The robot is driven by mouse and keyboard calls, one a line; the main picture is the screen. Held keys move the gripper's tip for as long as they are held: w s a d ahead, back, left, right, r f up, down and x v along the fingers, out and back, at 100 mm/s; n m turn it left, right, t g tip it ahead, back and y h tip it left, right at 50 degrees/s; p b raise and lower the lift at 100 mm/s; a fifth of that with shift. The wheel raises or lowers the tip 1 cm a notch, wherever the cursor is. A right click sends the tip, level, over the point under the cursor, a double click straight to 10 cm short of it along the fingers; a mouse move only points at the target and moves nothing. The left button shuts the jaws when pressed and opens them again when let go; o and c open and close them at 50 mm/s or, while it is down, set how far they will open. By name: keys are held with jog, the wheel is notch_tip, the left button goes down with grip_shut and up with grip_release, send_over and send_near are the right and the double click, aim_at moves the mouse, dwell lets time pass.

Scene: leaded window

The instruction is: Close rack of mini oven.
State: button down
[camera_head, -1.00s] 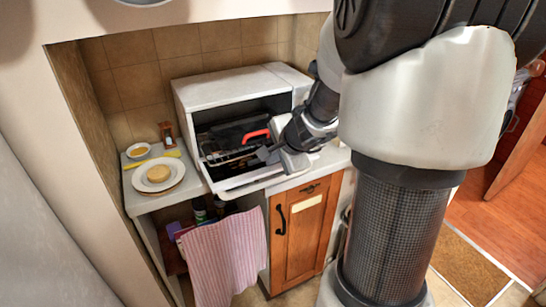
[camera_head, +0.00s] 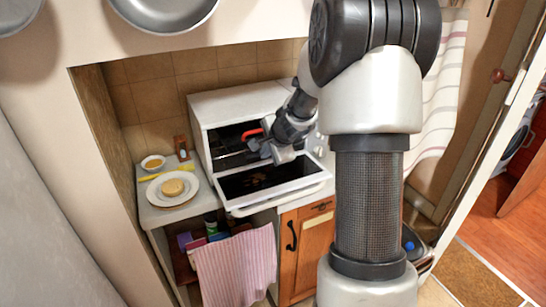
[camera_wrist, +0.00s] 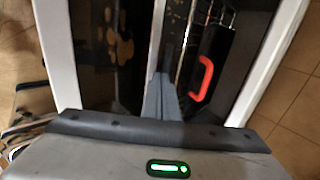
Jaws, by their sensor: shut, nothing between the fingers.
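The mini oven (camera_head: 237,104) is a white box on the counter, its door (camera_head: 275,196) folded down in front. Inside is a dark cavity with a wire rack (camera_head: 236,160), partly hidden by my arm. A red handle-like piece (camera_head: 253,134) shows by the rack; it also appears in the wrist view (camera_wrist: 203,78), just right of my fingers. My gripper (camera_head: 266,150) is at the oven mouth above the door. In the wrist view my grey fingers (camera_wrist: 162,90) are together and empty, beside the rack wires (camera_wrist: 184,42). Whether they touch the rack I cannot tell.
A plate with a round food item (camera_head: 173,187), a small bowl (camera_head: 153,162) and a small wooden item (camera_head: 182,148) stand left of the oven. A striped towel (camera_head: 236,268) hangs below. Pans (camera_head: 165,10) hang above. A wooden cabinet (camera_head: 305,245) is below right.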

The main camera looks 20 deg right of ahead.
jog(key=shift+w+a+p, duration=0.1)
jog(key=shift+w+p, duration=0.6)
jog(key=shift+w, duration=1.3)
jog(key=shift+s, duration=0.1)
